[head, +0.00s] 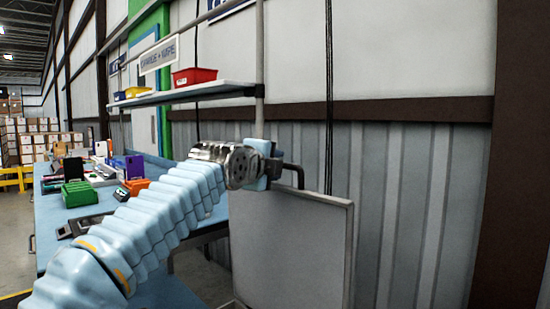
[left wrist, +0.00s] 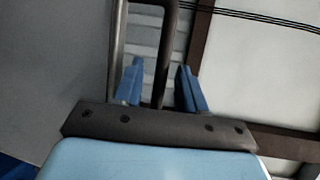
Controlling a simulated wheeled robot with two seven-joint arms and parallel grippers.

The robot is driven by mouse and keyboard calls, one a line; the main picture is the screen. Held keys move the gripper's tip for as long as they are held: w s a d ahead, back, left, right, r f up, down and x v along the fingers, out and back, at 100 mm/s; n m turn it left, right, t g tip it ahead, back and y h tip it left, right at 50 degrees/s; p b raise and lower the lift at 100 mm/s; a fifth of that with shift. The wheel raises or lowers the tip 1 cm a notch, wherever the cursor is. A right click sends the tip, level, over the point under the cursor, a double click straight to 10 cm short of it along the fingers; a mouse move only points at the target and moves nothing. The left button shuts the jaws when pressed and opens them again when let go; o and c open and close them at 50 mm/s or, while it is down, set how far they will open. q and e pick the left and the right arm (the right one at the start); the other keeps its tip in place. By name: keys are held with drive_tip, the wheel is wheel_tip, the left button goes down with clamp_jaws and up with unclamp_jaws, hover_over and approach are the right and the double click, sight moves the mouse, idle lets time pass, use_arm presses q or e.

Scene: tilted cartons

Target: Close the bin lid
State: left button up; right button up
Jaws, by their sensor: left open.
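The bin lid (head: 300,245) is a pale grey panel standing upright at centre right in the head view, with a dark bar handle (head: 297,172) near its top edge. My left gripper (head: 272,168) is at this handle, above the panel. In the left wrist view, its two blue fingers (left wrist: 160,88) are apart. A dark handle bar (left wrist: 166,45) runs up between them, with no finger clearly pressed on it. A grey surface, likely the lid (left wrist: 55,60), fills the left of that view. The bin body is mostly hidden or out of frame. My right gripper is not in view.
A blue workbench (head: 150,165) with several bins and tools stands to the left. A shelf (head: 185,93) with a red bin (head: 194,76) and yellow bin (head: 136,91) hangs above it. A corrugated wall (head: 410,200) rises close behind the lid.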

use_arm(q)
drive_tip(key=shift+w+d+f, duration=0.15)
drive_tip(key=shift+w+d, duration=0.05)
drive_tip(key=shift+w, duration=0.3)
clamp_jaws()
